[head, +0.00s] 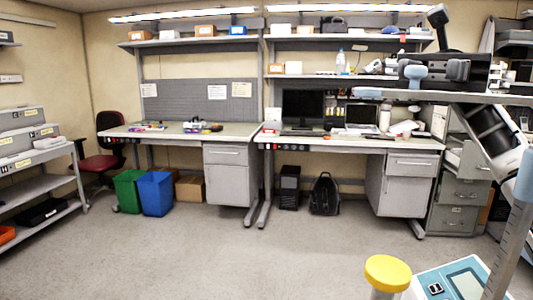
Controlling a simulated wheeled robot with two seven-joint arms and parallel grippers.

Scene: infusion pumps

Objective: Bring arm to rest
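My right arm shows at the right edge as a black and white link, raised high. My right gripper (435,72) is at the upper right, a dark body with two blue-grey finger pads spaced apart. Nothing shows between the pads. It is in front of the back shelves, at the level of a grey shelf-like bar. My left arm and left gripper are out of the picture. A white and blue device (452,283), perhaps an infusion pump, is cut off by the bottom edge.
A grey upright post (509,245) stands at the lower right, close to my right arm. Workbenches (180,131) with shelves line the back wall. A grey rack (38,185) is at left. A red chair (98,163) and bins are farther back. The middle floor is clear.

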